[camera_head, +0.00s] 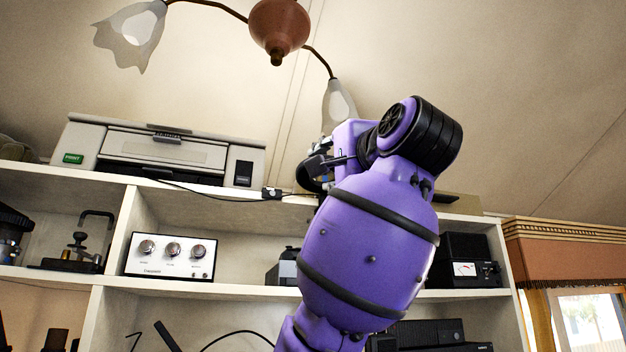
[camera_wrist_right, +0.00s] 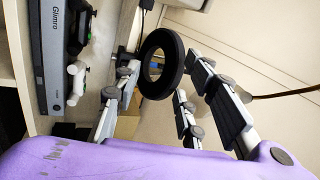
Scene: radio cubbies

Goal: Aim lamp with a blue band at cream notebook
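My right arm (camera_head: 368,250) is purple and rises through the middle of the head view. It hides part of the shelves, and its gripper (camera_head: 322,165) is partly covered near the shelf top. In the right wrist view the fingers of my right gripper (camera_wrist_right: 162,62) are spread apart. A black ring-shaped piece (camera_wrist_right: 172,82) shows between the fingertips; I cannot tell whether they touch it or whether it belongs to the lamp. No blue band is clear. A tan flat thing (camera_head: 460,204) lies on the shelf top behind my arm; I cannot tell whether it is the cream notebook.
A printer (camera_head: 165,150) stands on the shelf top at left, with a black cable running right. A white box with several knobs (camera_head: 170,257) and a black meter unit (camera_head: 470,270) sit in cubbies below. A ceiling light (camera_head: 279,28) hangs above, one shade close behind my gripper.

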